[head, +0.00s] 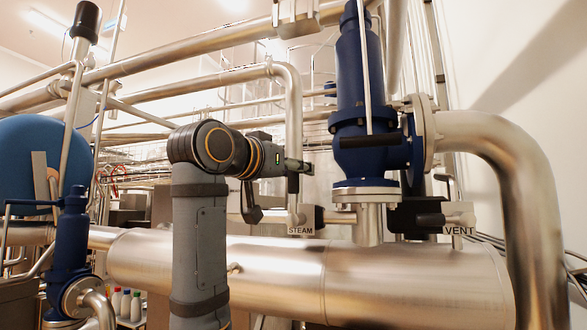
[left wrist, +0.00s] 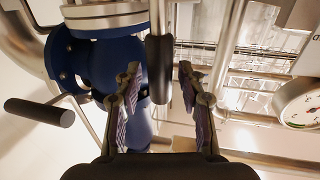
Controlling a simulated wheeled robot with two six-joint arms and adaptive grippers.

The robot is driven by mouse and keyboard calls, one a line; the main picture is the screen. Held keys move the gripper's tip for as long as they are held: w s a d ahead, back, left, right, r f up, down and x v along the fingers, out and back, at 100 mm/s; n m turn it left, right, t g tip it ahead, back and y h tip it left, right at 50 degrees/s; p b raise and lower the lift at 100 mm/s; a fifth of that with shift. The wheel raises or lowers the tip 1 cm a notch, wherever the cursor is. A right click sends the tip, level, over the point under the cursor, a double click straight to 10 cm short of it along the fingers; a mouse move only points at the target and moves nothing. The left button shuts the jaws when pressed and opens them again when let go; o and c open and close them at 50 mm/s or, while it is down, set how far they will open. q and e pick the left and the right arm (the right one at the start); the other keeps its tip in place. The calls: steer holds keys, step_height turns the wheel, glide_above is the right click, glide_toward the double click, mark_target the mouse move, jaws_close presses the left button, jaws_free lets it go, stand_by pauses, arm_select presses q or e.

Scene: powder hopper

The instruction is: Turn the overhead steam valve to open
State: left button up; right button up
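The steam tag (head: 301,230) hangs just below the end of my left gripper in the head view. My left gripper (head: 300,167) points right, in front of the pipework and left of the tall blue valve body (head: 358,95). In the left wrist view its two fingers (left wrist: 159,70) are apart. A dark, rounded upright handle (left wrist: 159,50) lies between them, with visible gaps on both sides. Whether it touches deeper inside is unclear. In the head view the handle is mostly hidden by the gripper. My right gripper is in neither view.
A large steel pipe (head: 400,285) runs below, and a thick elbow pipe (head: 535,190) stands at right. The vent tag (head: 459,231) and a black-gripped lever (head: 370,141) are right of the gripper. A round gauge (left wrist: 302,104) shows in the left wrist view.

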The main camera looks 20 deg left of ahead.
arm_select(q)
steer(key=shift+w, duration=0.1)
jaws_close()
